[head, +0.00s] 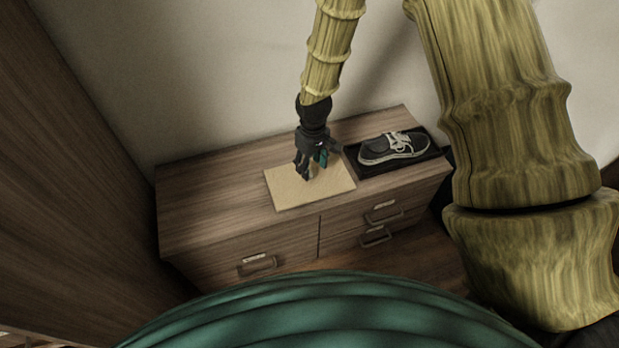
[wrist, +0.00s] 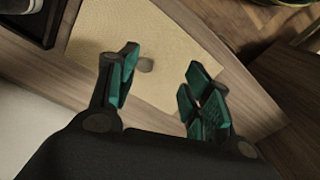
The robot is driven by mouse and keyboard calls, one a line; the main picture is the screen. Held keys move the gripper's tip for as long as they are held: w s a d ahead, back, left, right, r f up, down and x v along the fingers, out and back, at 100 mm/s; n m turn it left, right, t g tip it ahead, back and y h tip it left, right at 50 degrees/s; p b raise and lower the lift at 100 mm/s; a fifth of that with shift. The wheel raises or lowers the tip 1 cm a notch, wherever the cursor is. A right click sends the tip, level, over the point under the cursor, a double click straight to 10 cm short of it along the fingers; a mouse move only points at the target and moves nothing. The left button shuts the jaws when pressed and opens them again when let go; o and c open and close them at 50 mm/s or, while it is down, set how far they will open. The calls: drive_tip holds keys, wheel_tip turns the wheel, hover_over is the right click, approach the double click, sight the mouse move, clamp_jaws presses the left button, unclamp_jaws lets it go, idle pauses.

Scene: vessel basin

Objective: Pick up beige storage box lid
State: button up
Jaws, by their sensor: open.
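The beige storage box lid (head: 290,190) lies flat on top of the wooden dresser, and its near edge runs close to the dresser's front. It also shows in the wrist view (wrist: 150,30), with a small rounded grey-beige knob (wrist: 145,64) on it. My gripper (head: 312,172) is over the lid, fingers pointing down. In the wrist view my gripper (wrist: 160,80) is open, with teal pads apart and nothing between them. The knob appears beside the left finger. I cannot tell whether the fingertips touch the lid.
A dark tray (head: 372,171) with a grey sneaker (head: 394,147) stands right of the lid on the dresser (head: 210,205). The dresser top left of the lid is clear. A wall rises behind, and a tall wooden panel (head: 70,170) stands at the left.

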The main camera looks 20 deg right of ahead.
drive_tip(key=w+f, duration=0.2)
drive_tip(key=f, duration=0.1)
drive_tip(key=shift+d, duration=0.15)
drive_tip(key=shift+w+f+b, duration=0.1)
drive_tip(key=shift+w+f, duration=0.15)
drive_tip(key=shift+f, duration=0.7)
drive_tip(key=shift+w+f+b, duration=0.1)
drive_tip(key=shift+w+f, duration=0.1)
drive_tip(key=shift+f, duration=0.75)
drive_tip(key=shift+w+f+b, duration=0.1)
drive_tip(key=shift+w+f, duration=0.15)
drive_tip(key=shift+f, duration=0.7)
drive_tip(key=shift+c, duration=0.3)
clamp_jaws()
